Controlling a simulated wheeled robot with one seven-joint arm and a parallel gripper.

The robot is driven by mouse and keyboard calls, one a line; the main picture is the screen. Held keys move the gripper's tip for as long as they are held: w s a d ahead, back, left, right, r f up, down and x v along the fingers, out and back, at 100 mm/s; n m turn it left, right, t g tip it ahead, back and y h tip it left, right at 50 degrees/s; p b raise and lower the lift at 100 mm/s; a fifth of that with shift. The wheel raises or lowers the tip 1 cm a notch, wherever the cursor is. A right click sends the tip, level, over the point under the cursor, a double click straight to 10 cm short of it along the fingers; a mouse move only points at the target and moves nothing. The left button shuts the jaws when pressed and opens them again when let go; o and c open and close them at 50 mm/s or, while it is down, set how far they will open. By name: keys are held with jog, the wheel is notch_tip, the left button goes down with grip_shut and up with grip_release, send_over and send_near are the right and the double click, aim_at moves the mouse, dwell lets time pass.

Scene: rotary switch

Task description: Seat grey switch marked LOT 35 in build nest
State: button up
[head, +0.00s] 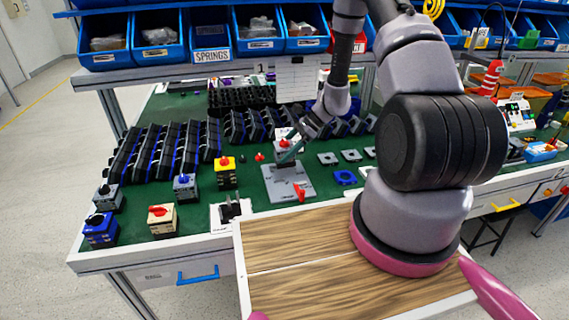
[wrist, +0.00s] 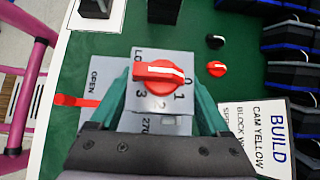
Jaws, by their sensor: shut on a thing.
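A grey switch with a red knob (wrist: 160,75) is between the teal fingers of my gripper (wrist: 160,100) in the wrist view. Its top plate shows the marks 0, 1, 2, 3 and a partly covered "LO". In the head view my gripper (head: 290,150) is shut on this switch (head: 283,157) above the back part of the build nest, a grey plate (head: 272,194). I cannot tell whether the switch touches the nest. The nest's red lever (head: 300,192) sticks out at its front right. In the wrist view the lever (wrist: 75,100) lies beside the word OPEN.
A yellow switch (head: 226,172), a blue-knobbed grey switch (head: 185,187) and other switches stand left of the nest. Loose knobs (wrist: 217,68) lie nearby. A blue ring (head: 345,177) and square plates (head: 328,158) lie right. A BUILD card (wrist: 262,135) and rows of black bins (head: 165,150) are close.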

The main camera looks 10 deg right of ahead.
jog(key=shift+f, duration=2.2)
jog(key=o, duration=1.4)
jog(key=shift+f, duration=0.1)
jog(key=shift+o, duration=0.2)
